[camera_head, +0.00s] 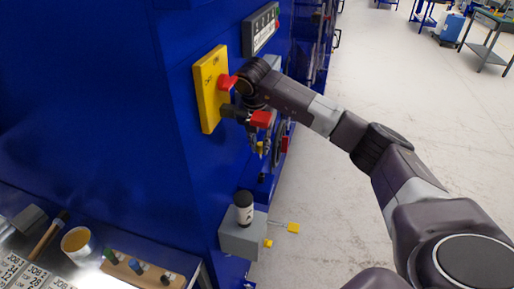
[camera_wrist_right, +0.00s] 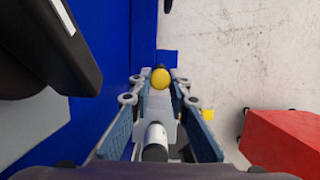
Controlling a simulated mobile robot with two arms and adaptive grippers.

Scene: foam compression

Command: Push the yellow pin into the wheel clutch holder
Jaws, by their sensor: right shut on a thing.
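My right gripper (camera_head: 261,146) reaches in from the right and hangs beside the blue machine, below its wrist. In the right wrist view, its two fingers (camera_wrist_right: 160,85) are closed around a round yellow end, which I take for the yellow pin (camera_wrist_right: 161,79). In the head view a small yellow spot, likely the pin (camera_head: 260,148), shows at the fingers. A dark wheel (camera_head: 279,145) is on the machine side just behind the gripper. The clutch holder is mostly hidden by the gripper, and I cannot tell whether the pin touches it. My left gripper is out of view.
A cup (camera_head: 76,243) and tools are at lower left.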

